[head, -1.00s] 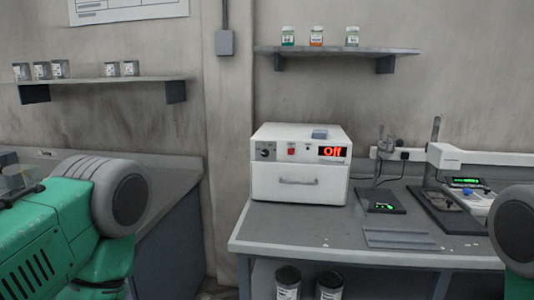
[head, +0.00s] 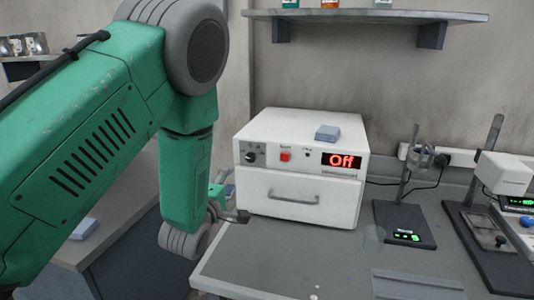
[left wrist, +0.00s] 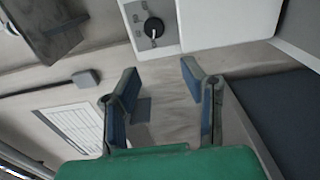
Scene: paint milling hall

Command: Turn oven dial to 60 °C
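The white oven (head: 302,168) stands on the grey bench with its front drawer shut. Its black dial (head: 250,157) is at the upper left of the front panel, beside a red switch (head: 285,156). The oven display (head: 342,160) reads "Off". My left gripper (head: 232,205) is just left of the oven's front, lower than the dial. In the left wrist view the left gripper (left wrist: 163,85) is open, with nothing between its fingers, and the dial (left wrist: 153,27) shows beyond the fingertips, its marks too small to read. My right gripper is not in view.
A small blue-grey block (head: 327,132) lies on top of the oven. Right of the oven stand a scale with a lit display (head: 407,237) and a stand device (head: 490,240). A wall shelf (head: 365,15) holds several jars above. The bench front is mostly clear.

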